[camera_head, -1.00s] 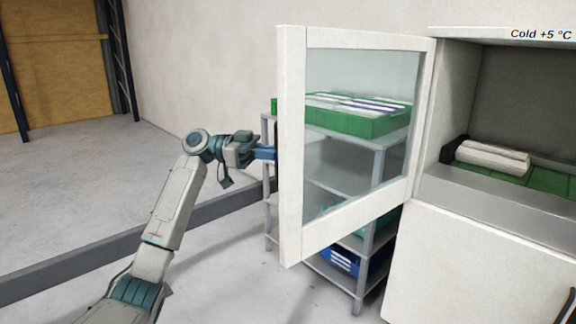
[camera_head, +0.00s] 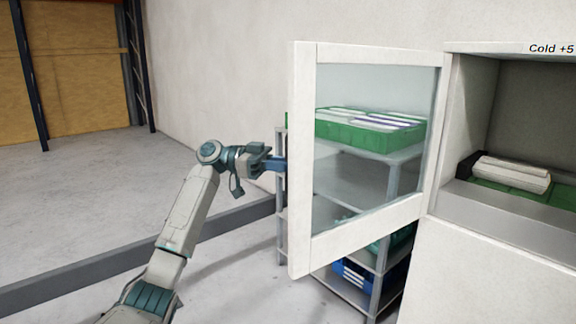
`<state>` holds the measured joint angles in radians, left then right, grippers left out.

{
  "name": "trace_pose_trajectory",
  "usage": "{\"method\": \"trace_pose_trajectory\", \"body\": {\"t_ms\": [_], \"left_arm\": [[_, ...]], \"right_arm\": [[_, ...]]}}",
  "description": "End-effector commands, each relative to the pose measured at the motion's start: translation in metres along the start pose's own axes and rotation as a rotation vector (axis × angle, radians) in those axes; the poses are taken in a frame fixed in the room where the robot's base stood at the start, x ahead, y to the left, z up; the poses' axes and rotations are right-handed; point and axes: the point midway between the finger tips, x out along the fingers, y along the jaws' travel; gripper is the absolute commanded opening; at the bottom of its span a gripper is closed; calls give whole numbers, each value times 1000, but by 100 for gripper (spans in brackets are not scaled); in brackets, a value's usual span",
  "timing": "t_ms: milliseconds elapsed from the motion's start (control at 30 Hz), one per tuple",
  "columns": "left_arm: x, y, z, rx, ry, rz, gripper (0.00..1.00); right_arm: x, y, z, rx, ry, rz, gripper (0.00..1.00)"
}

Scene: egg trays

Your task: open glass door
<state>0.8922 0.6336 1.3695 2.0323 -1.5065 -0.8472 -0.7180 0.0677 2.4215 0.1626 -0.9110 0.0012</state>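The white-framed glass door (camera_head: 301,165) stands swung wide open, hinged at the left side of the white cold cabinet (camera_head: 470,250) marked "Cold +5". My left gripper (camera_head: 278,164) is at the outer edge of the door, with its blue fingers pointing at the frame. The fingertips and any handle are hidden behind the door's edge, so I cannot tell whether they grip it. My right gripper is not in view.
Behind the door, a grey shelf rack (camera_head: 392,180) holds a green crate (camera_head: 372,136) and a blue crate (camera_head: 358,277). Open floor (camera_head: 100,190) lies left.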

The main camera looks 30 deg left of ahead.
Motion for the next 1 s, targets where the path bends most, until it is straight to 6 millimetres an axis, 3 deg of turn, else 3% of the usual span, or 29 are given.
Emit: {"method": "trace_pose_trajectory", "body": {"t_ms": [600,1000], "left_arm": [[-99,-1,0,-1,-1,-3,17],[-106,0,0,0,0,0,17]], "right_arm": [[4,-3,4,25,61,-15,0],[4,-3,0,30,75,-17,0]]}}
